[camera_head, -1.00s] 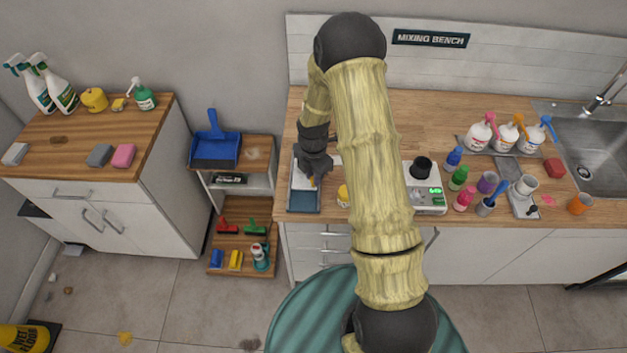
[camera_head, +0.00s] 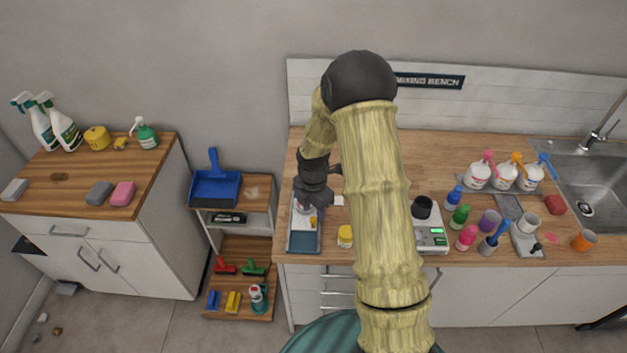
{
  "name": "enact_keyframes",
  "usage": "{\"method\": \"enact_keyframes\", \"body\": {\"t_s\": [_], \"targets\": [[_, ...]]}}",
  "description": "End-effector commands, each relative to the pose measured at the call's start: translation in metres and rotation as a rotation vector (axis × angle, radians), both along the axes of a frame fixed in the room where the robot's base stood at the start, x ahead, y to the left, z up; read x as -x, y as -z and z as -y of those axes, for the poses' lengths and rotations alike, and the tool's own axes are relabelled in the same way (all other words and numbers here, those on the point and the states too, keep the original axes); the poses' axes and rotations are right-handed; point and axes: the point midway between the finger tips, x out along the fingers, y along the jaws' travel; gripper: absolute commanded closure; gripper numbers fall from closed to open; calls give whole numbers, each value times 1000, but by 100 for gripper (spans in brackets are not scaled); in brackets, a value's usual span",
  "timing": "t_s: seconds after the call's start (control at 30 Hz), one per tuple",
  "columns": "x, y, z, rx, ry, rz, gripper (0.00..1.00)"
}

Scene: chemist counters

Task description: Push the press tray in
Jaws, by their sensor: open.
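The press tray (camera_head: 304,242) is a blue-grey tray that sticks out toward the front edge of the mixing bench, left of centre. A white part and a small yellow-orange piece (camera_head: 313,222) show at its back. My gripper (camera_head: 306,206) is just above the back of the tray, pointing down. It looks open and empty, though its fingertips are small and dark. I cannot tell whether it touches the tray. My arm and gripper hide much of what stands behind the tray.
A yellow-lidded jar (camera_head: 345,236) stands right of the tray. A scale (camera_head: 431,238) with a black cup, several coloured bottles and a sink (camera_head: 590,185) are further right. A low shelf with a blue dustpan (camera_head: 214,187) stands left of the bench.

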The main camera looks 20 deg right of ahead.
Motion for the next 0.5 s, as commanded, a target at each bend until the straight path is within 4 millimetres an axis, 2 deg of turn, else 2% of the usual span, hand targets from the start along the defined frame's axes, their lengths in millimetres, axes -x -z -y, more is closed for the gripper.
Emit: {"method": "enact_keyframes", "body": {"t_s": [0.5], "targets": [[-2,-98,1,0,3,7,59]]}}
